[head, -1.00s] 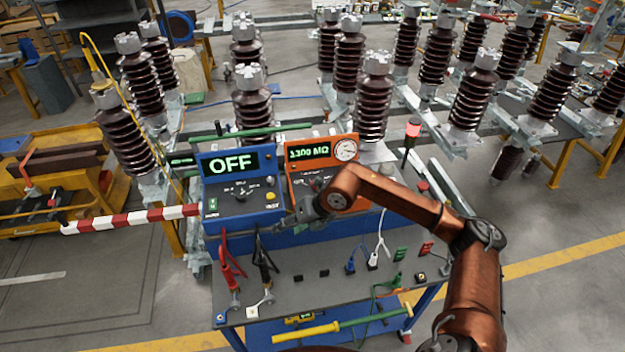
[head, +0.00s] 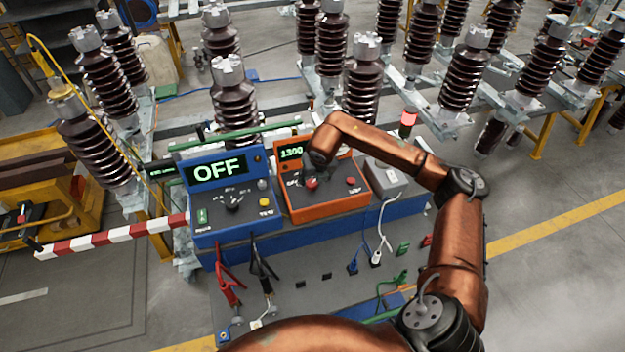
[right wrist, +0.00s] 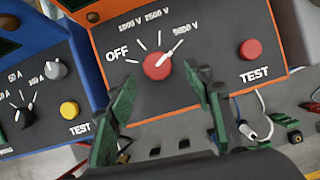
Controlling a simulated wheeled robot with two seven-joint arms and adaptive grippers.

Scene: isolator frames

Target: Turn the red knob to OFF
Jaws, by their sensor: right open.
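The red knob (head: 311,183) sits on the sloped panel of the orange tester (head: 330,208). In the right wrist view the red knob (right wrist: 156,67) has a white pointer line aimed up and right, toward the 5000 V mark. The OFF label (right wrist: 117,53) is to its left. My right gripper (head: 316,162) is above the panel, close to the knob. In the right wrist view its green fingers (right wrist: 160,75) are apart, one on each side below the knob, and nothing is held. Contact with the panel cannot be told. My left gripper is not in view.
A blue tester (head: 235,215) reading OFF stands directly left. A red TEST button (right wrist: 250,49) is right of the knob. A grey box (head: 386,178) stands right of the orange tester. Cables and clips (head: 228,285) lie in front. Tall brown insulators (head: 362,95) stand behind.

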